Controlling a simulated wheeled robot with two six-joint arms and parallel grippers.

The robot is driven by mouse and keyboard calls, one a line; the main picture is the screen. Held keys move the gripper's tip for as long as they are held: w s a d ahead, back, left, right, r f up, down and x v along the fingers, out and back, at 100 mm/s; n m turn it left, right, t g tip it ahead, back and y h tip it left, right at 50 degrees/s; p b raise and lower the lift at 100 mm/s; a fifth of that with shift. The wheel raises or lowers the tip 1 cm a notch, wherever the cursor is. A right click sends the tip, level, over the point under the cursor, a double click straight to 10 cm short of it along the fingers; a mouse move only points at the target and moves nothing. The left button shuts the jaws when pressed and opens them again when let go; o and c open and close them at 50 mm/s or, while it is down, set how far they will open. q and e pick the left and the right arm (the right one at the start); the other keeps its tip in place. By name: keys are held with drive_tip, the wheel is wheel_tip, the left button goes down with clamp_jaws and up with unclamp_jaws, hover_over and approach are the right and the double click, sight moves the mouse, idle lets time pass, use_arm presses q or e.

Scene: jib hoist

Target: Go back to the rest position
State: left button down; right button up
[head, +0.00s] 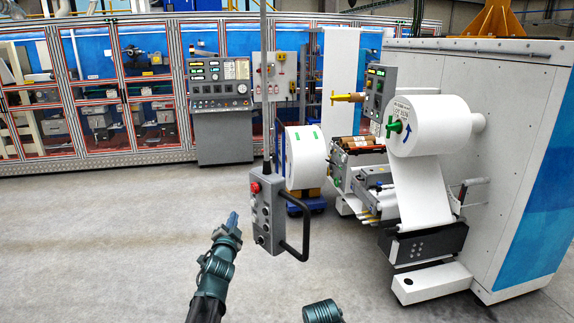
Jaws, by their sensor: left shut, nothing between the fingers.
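My left gripper (232,220) reaches up from the bottom middle of the head view. Its blue fingers are shut with nothing between them. A grey control pendant (262,228) hangs from a long vertical rod (264,90), just right of the gripper in the picture. The pendant has a red button (254,187), several smaller buttons and a black loop handle (305,225) on its right side. A gap shows between the fingertips and the pendant. A teal part of my own body shows at the bottom edge; my right gripper is not seen.
A white machine (500,130) with a large paper roll (430,125) stands at the right. Another white roll (306,158) sits on a blue cart behind the pendant. A control console (222,105) and fenced machinery line the back. The grey floor (100,240) at left is clear.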

use_arm(q)
drive_tip(key=s+d+f+n+g+b, duration=0.1)
drive_tip(key=s+d+f+n+g, duration=0.2)
drive_tip(key=f, duration=0.5)
drive_tip(key=s+d+f+n+g+b, duration=0.1)
drive_tip(key=s+d+f+g+b, duration=0.2)
drive_tip(key=f, duration=0.4)
drive_tip(key=s+d+f+g+b, duration=0.1)
drive_tip(key=s+d+f+g, duration=0.2)
drive_tip(key=s, duration=0.6)
drive_tip(key=s+d+f+n+g+b, duration=0.1)
drive_tip(key=s+d+f+g, duration=0.2)
drive_tip(key=s, duration=0.6)
drive_tip(key=s+d+f+g, duration=0.4)
drive_tip(key=s+f+g, duration=0.2)
drive_tip(key=s+f, duration=0.2)
drive_tip(key=shift+s+f+b, duration=0.35)
drive_tip(key=shift+s+b, duration=0.05)
drive_tip(key=shift+s, duration=0.35)
